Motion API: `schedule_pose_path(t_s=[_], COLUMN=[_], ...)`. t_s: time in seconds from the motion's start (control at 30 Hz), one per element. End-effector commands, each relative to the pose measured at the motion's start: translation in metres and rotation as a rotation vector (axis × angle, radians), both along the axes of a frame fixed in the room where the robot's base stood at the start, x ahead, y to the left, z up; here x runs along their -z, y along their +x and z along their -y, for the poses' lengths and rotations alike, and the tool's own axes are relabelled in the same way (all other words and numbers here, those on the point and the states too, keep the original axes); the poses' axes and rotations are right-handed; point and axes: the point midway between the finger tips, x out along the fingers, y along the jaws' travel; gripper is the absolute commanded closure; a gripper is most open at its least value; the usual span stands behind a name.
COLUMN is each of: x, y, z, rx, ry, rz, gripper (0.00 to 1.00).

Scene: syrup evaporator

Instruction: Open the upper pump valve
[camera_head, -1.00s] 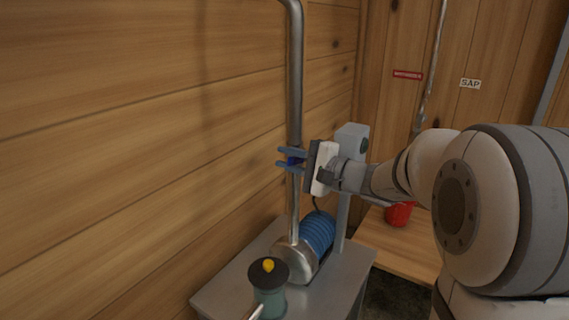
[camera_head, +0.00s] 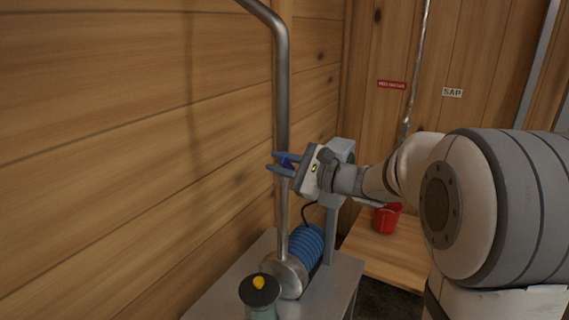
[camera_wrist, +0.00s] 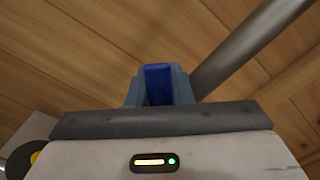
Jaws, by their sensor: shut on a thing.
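The upper pump valve has a blue handle (camera_head: 286,163) on the upright metal pipe (camera_head: 283,105) above the pump. My gripper (camera_head: 279,165) is shut on this blue handle and is tilted in the head view. In the wrist view the blue handle (camera_wrist: 158,84) sits between the two grey-blue fingers (camera_wrist: 160,88). The pipe (camera_wrist: 245,48) runs up to the right beside them. The valve body is mostly hidden behind the fingers.
The blue ribbed pump motor (camera_head: 307,245) stands on a grey metal stand (camera_head: 338,285). A green canister with a black top and yellow knob (camera_head: 259,290) is in front. A red bucket (camera_head: 387,217) sits on a wooden surface at the right. The wooden wall is close at left.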

Motion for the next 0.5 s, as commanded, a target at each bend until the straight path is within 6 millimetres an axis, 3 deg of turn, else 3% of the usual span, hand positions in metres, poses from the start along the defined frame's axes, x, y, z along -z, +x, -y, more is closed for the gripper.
schedule_pose_path(t_s=[0.33,0.37,0.5], x=[0.0011,0.0011,0.001], y=[-0.0003,-0.0004,-0.0005], z=[-0.005,-0.0051,-0.0057], rx=[-0.007,-0.007,-0.009], ry=[0.0,0.0,-0.001], rz=[-0.004,-0.004,-0.003], gripper=[1.0,0.79,0.67])
